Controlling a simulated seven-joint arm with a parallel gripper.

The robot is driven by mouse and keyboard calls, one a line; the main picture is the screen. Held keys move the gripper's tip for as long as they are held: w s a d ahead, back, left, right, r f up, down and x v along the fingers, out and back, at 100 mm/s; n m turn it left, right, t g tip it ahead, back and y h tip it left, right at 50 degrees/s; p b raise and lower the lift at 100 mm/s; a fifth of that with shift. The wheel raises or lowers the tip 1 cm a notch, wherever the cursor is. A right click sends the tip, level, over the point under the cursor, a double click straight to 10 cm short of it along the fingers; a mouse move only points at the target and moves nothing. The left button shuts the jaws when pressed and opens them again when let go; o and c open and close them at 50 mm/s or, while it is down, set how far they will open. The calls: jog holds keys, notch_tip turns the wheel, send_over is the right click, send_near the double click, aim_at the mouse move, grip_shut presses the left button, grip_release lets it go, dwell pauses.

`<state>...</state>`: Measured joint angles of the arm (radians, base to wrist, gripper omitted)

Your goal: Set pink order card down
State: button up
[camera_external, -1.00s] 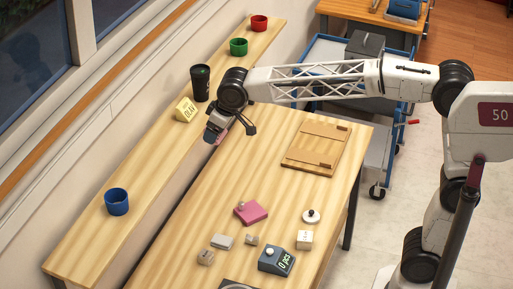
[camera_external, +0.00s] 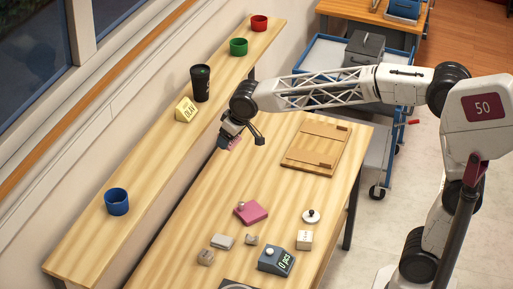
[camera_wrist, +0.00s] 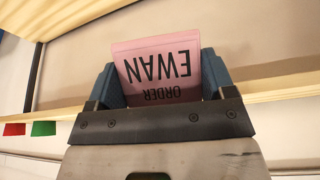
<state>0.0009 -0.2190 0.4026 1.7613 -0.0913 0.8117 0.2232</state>
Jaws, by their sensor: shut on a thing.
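The pink order card (camera_wrist: 158,66) is between the fingers of my gripper (camera_wrist: 160,88) in the wrist view. It reads "ORDER EWAN", upside down in that view. In the external view my gripper (camera_external: 229,137) is shut on the card (camera_external: 232,143), near the back left edge of the table (camera_external: 205,195), close to the long shelf. The card's lower part is hidden by the fingers, and I cannot tell its exact height above the table.
A yellow block sign (camera_external: 186,109), a black cup (camera_external: 200,83) and blue (camera_external: 117,201), green (camera_external: 239,47) and red (camera_external: 259,23) cups stand on the shelf (camera_external: 150,165). A wooden board (camera_external: 316,148) lies right of my gripper. A pink pad (camera_external: 251,213) and several small blocks lie nearer the front.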

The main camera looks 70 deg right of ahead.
jog(key=s+d+f+m, duration=0.1)
jog(key=s+d+f, duration=0.2)
jog(key=d+f, duration=0.35)
jog(key=s+d+f+m+h, duration=0.1)
jog(key=s+d+f+m, duration=0.15)
jog(key=d+f, duration=0.4)
jog(key=s+d+f+m, duration=0.1)
jog(key=s+d+f, duration=0.35)
jog(key=f, duration=0.25)
jog(key=s+d+f, duration=0.3)
jog(key=s+f, duration=0.1)
jog(key=f, duration=0.1)
jog(key=s+d+f+m+h, duration=0.1)
jog(key=s+d+f, duration=0.2)
jog(key=s+f, duration=0.2)
jog(key=s+d+f+m+g, duration=0.1)
jog(key=s+d+f, duration=0.3)
jog(key=s+f, duration=0.1)
jog(key=shift+f+m, duration=0.25)
jog(key=shift+f, duration=0.6)
jog(key=shift+w+d, duration=0.1)
jog(key=shift+w+d+f, duration=0.25)
jog(key=shift+w+d, duration=1.05)
jog(key=shift+w, duration=0.85)
jog(key=shift+w+d+f, duration=0.2)
jog(key=shift+w+d, duration=1.05)
jog(key=shift+w, duration=0.85)
jog(key=shift+w+d+f, duration=0.25)
jog(key=shift+w+d, duration=1.05)
jog(key=shift+w, duration=0.85)
